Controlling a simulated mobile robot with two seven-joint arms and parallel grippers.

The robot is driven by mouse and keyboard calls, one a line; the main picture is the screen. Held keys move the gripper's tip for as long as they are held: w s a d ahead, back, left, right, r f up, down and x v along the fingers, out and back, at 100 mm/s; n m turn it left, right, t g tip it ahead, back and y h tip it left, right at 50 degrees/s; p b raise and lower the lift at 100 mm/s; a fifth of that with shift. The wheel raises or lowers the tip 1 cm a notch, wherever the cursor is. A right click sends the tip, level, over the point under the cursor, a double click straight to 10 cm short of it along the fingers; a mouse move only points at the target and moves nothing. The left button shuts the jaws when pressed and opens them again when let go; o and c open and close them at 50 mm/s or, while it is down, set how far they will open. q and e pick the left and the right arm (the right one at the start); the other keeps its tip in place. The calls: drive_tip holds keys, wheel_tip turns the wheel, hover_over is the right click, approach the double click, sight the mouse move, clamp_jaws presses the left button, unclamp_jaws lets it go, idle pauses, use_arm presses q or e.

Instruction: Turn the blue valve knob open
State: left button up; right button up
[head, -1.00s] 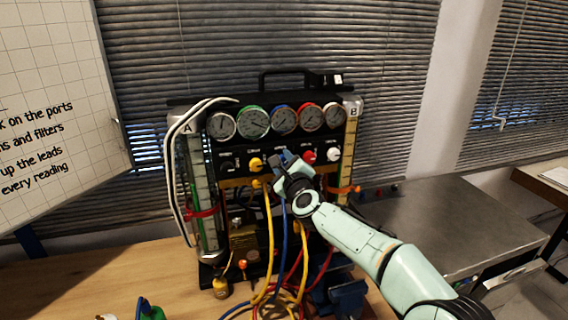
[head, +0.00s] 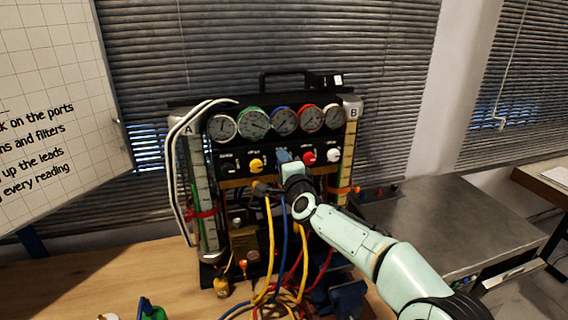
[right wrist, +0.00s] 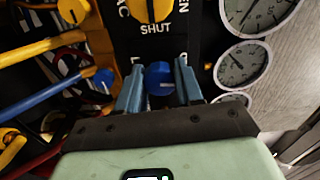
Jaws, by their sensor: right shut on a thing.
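The blue valve knob (right wrist: 159,78) sits on the black panel of the gauge rig, between the two jaws in the right wrist view. My right gripper (head: 284,157) is at the panel in the head view and hides most of the knob there. In the right wrist view its blue-grey fingers (right wrist: 159,86) stand on either side of the knob and are shut on it. My left gripper is not in view.
A yellow knob (head: 256,165) is left of the gripper; red (head: 309,158) and white (head: 333,154) knobs are to its right. Several gauges (head: 284,121) are above. Yellow, blue and red hoses (head: 270,245) hang below. The grey side table (head: 455,225) has free room.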

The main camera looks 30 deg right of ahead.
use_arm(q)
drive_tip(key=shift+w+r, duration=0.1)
use_arm(e)
drive_tip(key=shift+n, duration=0.6)
drive_tip(key=o, duration=1)
drive_tip(key=shift+o, duration=0.2)
use_arm(q)
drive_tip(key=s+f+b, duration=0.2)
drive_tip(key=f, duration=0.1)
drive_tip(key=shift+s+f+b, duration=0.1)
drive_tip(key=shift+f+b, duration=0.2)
drive_tip(key=shift+b, duration=0.1)
use_arm(e)
drive_tip(key=v, duration=1.3)
drive_tip(key=shift+s, duration=0.2)
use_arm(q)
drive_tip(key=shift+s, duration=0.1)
use_arm(e)
drive_tip(key=shift+f, duration=0.1)
